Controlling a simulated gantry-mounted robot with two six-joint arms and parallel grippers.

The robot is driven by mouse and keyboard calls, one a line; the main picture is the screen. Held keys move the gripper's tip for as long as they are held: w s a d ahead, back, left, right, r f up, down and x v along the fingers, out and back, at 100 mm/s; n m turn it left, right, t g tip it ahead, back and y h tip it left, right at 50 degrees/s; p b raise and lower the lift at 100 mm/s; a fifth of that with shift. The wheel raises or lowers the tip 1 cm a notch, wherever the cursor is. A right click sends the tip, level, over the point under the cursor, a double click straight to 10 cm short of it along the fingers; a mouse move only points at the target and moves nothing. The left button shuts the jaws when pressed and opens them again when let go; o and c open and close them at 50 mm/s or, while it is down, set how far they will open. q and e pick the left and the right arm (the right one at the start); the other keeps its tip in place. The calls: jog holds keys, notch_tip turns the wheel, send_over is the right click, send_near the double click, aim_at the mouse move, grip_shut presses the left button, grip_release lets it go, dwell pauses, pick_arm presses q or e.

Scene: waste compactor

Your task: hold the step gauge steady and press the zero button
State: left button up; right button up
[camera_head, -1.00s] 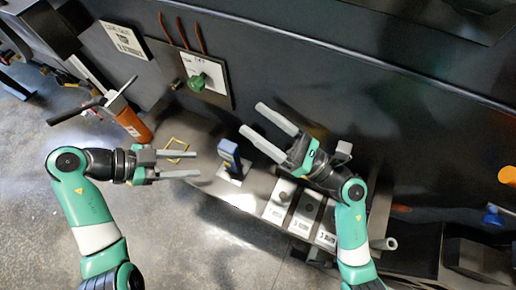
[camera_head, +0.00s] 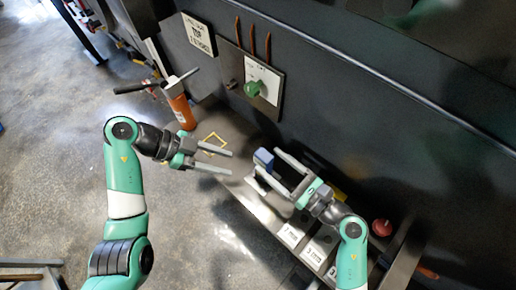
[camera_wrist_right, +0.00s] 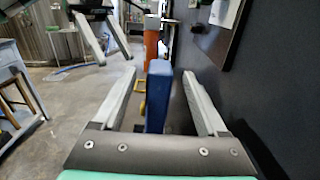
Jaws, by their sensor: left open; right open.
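The step gauge, a blue upright block (camera_head: 263,158), stands on the metal shelf (camera_head: 240,187). It also shows in the right wrist view (camera_wrist_right: 158,95). My right gripper (camera_head: 268,162) is open, with one finger on either side of the gauge; gaps show on both sides in the wrist view. My left gripper (camera_head: 229,163) is open and empty, pointing toward the gauge from the left, a short way off. It also shows at the top left of the wrist view. I cannot make out the zero button.
A yellow square outline (camera_head: 214,144) is marked on the shelf behind my left gripper. An orange cylinder (camera_head: 183,113) stands at the shelf's far end. A panel with a green knob (camera_head: 254,89) is on the dark wall. Labelled blocks (camera_head: 291,235) sit at the shelf's near side.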

aim_at(257, 151)
jog(key=x, duration=0.6)
jog(key=shift+w+a, duration=0.15)
jog(key=shift+a, duration=0.05)
grip_shut()
pick_arm(q)
grip_shut()
dwell(1.6)
